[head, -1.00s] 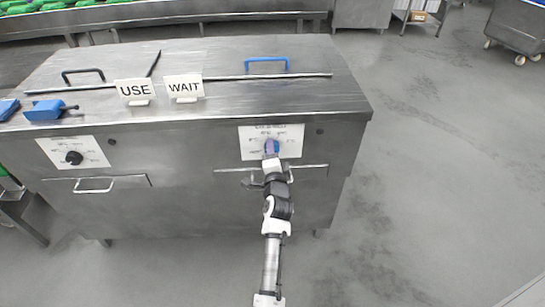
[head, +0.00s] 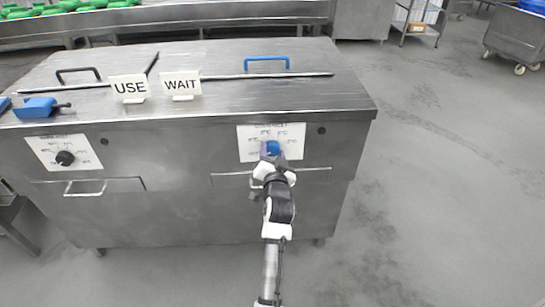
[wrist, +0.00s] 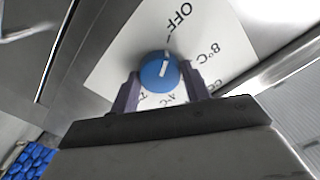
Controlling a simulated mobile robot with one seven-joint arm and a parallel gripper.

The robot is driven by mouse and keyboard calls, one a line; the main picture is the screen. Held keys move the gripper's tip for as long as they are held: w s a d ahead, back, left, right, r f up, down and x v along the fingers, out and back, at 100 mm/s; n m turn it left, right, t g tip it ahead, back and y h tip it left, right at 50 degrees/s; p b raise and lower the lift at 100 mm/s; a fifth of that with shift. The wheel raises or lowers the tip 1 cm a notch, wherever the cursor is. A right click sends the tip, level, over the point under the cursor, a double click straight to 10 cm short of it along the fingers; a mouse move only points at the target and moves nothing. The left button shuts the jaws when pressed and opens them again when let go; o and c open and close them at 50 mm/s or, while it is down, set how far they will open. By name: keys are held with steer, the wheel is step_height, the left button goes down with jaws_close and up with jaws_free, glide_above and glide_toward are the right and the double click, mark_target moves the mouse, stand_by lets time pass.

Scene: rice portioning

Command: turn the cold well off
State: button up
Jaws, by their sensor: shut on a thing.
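The cold well control is a blue knob (head: 273,148) on a white dial plate (head: 298,131), on the right front of the steel unit. My gripper (head: 271,157) is at the knob. In the wrist view, its two fingers stand on either side of the blue knob (wrist: 159,72), shut on it. The knob's white pointer line points up, roughly along the tick beside the word OFF. The 8°C mark is to the right of OFF, and other marks lower down are partly hidden by my gripper.
A black knob (head: 65,158) is on the left dial plate. A drawer handle (head: 85,189) is below it.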

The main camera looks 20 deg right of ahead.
steer(key=shift+r+n, duration=0.15)
steer(key=shift+n, duration=0.15)
stand_by(0.4)
steer(key=o, duration=1)
steer(key=b+v, duration=0.2)
steer(key=v, duration=1.2)
steer(key=shift+w, duration=0.1)
